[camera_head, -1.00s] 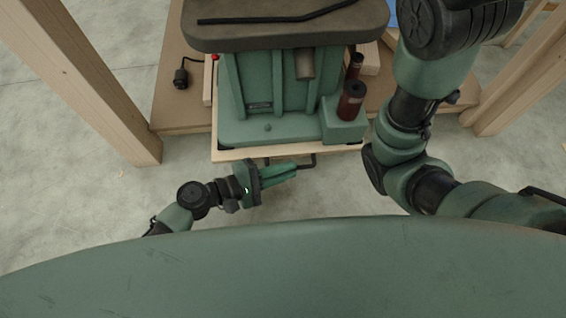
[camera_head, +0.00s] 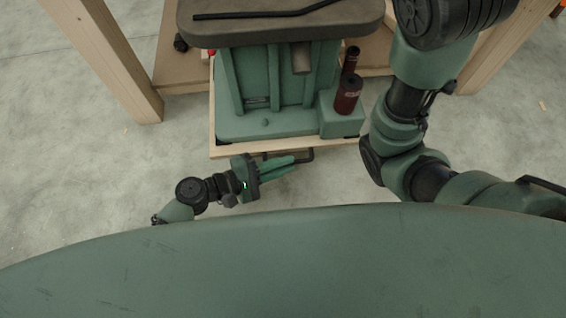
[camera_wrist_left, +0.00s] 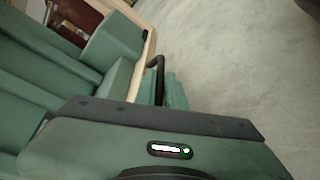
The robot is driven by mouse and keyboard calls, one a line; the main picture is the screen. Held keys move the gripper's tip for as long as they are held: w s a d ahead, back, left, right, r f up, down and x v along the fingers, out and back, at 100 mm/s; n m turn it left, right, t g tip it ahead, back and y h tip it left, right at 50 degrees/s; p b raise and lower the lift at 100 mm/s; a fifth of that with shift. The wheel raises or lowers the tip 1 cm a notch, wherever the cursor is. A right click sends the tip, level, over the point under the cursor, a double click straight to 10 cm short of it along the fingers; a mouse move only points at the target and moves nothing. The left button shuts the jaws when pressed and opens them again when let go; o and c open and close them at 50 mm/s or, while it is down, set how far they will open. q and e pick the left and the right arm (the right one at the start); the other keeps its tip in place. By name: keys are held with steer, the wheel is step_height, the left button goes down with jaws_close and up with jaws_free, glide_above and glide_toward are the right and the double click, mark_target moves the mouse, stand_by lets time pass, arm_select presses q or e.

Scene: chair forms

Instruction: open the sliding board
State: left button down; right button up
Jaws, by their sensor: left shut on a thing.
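The sliding board (camera_head: 228,153) is a pale wooden board under a green machine (camera_head: 268,123). It juts well out past the front edge of the wooden table (camera_head: 180,82). A black bar handle (camera_head: 312,155) is on its front edge; it also shows in the left wrist view (camera_wrist_left: 160,66). My left gripper (camera_head: 290,163) is shut on the handle, and its fingers hide part of it. My right arm reaches up along the right side, and its gripper is out of view.
Wooden posts (camera_head: 108,58) stand to the left and right of the board. A dark red cylinder (camera_head: 347,97) stands on the machine's right part. The concrete floor (camera_head: 60,180) in front and to the left is clear.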

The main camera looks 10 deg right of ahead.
arm_select(q)
steer(key=shift+s+f, duration=0.2)
steer(key=shift+s, duration=0.2)
steer(key=c, duration=1.5)
jaws_free()
steer(key=shift+w, duration=0.1)
steer(key=shift+r, duration=0.15)
steer(key=p+v, duration=0.3)
steer(key=v, duration=0.4)
steer(key=shift+a, duration=0.35)
